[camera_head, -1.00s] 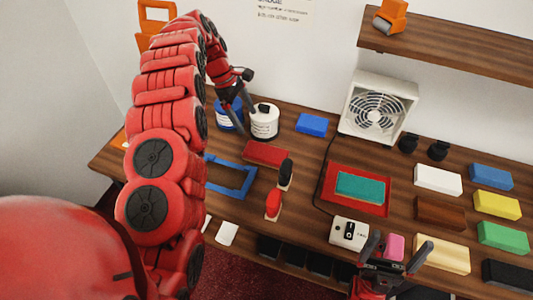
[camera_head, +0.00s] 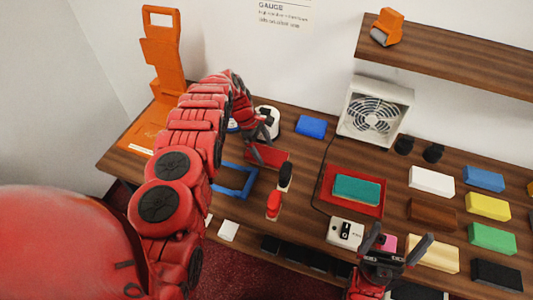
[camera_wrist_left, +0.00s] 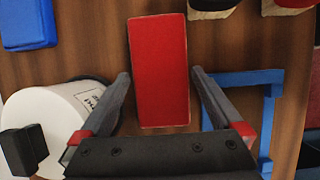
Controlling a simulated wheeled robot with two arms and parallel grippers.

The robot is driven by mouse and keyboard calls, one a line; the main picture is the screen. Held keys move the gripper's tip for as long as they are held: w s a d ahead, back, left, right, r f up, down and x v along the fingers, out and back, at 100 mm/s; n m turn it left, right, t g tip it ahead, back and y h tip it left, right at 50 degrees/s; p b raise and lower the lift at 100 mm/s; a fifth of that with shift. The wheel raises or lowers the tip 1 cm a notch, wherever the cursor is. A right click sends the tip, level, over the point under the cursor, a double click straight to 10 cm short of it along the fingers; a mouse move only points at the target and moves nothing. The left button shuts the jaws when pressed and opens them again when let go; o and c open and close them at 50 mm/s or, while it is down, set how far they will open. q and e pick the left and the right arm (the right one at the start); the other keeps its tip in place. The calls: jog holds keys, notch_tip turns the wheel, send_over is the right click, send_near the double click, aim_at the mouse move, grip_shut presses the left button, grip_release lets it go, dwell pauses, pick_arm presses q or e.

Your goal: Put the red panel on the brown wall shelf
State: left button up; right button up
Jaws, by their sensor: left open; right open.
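The red panel (camera_head: 276,159) lies flat on the wooden counter, partly hidden by my left gripper in the head view. In the left wrist view the red panel (camera_wrist_left: 159,50) lies between the spread fingers. My left gripper (camera_head: 263,142) is open just over the panel, one finger on each side, not closed on it. The brown wall shelf (camera_head: 450,57) is at the upper right, above the fan. My right gripper (camera_head: 400,240) is open at the counter's front, with a pink block (camera_head: 387,245) by its fingers.
An orange block-like tool (camera_head: 388,27) stands on the shelf's left end. A blue frame (camera_head: 235,181), white container (camera_head: 267,119) and blue block (camera_head: 312,126) surround the panel. A fan (camera_head: 375,110) stands below the shelf. Several coloured blocks fill the right side.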

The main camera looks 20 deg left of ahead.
pick_arm(q)
jog(key=shift+d+f, duration=0.25)
jog(key=shift+f, duration=0.3)
jog(key=c, duration=1.2)
jog(key=shift+o, duration=0.2)
jog(key=shift+r, duration=0.15)
